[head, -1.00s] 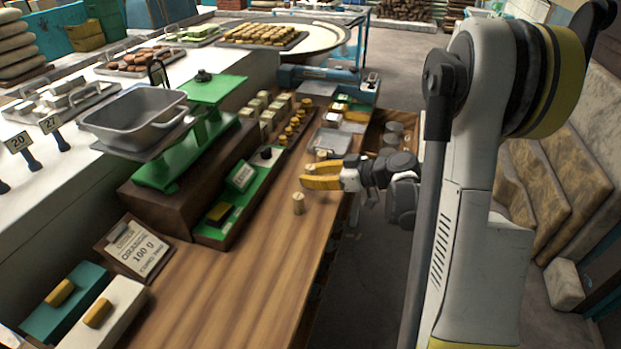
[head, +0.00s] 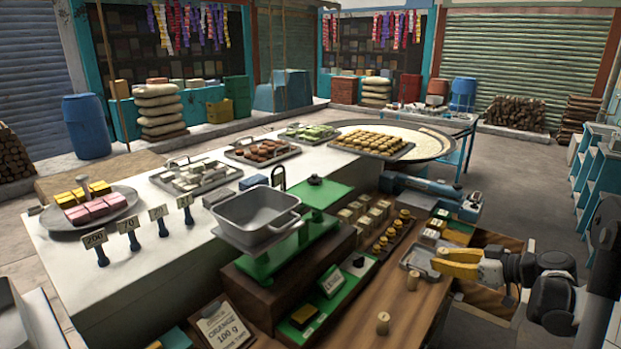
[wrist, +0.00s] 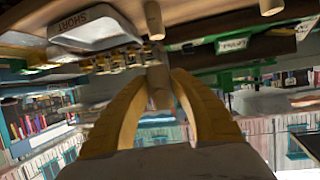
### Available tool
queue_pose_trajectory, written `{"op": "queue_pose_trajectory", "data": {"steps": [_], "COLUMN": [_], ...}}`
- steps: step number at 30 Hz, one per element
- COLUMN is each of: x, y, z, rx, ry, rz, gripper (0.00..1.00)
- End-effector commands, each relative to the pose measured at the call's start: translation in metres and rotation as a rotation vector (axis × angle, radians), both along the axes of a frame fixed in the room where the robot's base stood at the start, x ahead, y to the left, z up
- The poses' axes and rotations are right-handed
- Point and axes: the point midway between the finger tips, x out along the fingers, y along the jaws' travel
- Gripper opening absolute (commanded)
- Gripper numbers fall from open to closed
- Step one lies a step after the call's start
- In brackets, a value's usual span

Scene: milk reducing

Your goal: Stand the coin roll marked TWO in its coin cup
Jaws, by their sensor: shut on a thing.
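My gripper (head: 440,262), with yellow fingers, is above the right part of the wooden counter. In the wrist view its fingers (wrist: 160,85) are shut on a tan coin roll (wrist: 158,92), held at the tips. I cannot read any mark on this roll, and in the head view I cannot make it out apart from the fingers. Two other tan rolls stand on the counter, one near the fingertips (head: 413,280) and one nearer the front (head: 383,323); their marks are not readable. The coin cups are not clearly visible; my gripper and arm cover part of that area.
A grey tray (head: 417,258), marked SHORT in the wrist view (wrist: 95,35), lies by the gripper. An open wooden drawer (head: 490,240) is behind it. A green scale (head: 275,250) and a rack of brass weights (head: 385,243) stand left. The counter's front is mostly clear.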

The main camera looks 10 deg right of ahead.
Motion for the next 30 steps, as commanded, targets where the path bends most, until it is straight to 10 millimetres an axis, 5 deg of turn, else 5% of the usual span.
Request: {"op": "queue_pose_trajectory", "data": {"steps": [8, 15, 21, 30], "x": [0.008, -0.02, -0.037, -0.04], "y": [0.114, 0.2, 0.224, 0.228], "z": [0.008, 0.024, 0.032, 0.033], "rx": [-0.001, 0.0, 0.001, 0.001], "ry": [-0.002, -0.003, -0.003, -0.001], "rz": [-0.133, -0.268, -0.317, -0.326], "gripper": [0.0, 0.0, 0.0, 0.0]}}
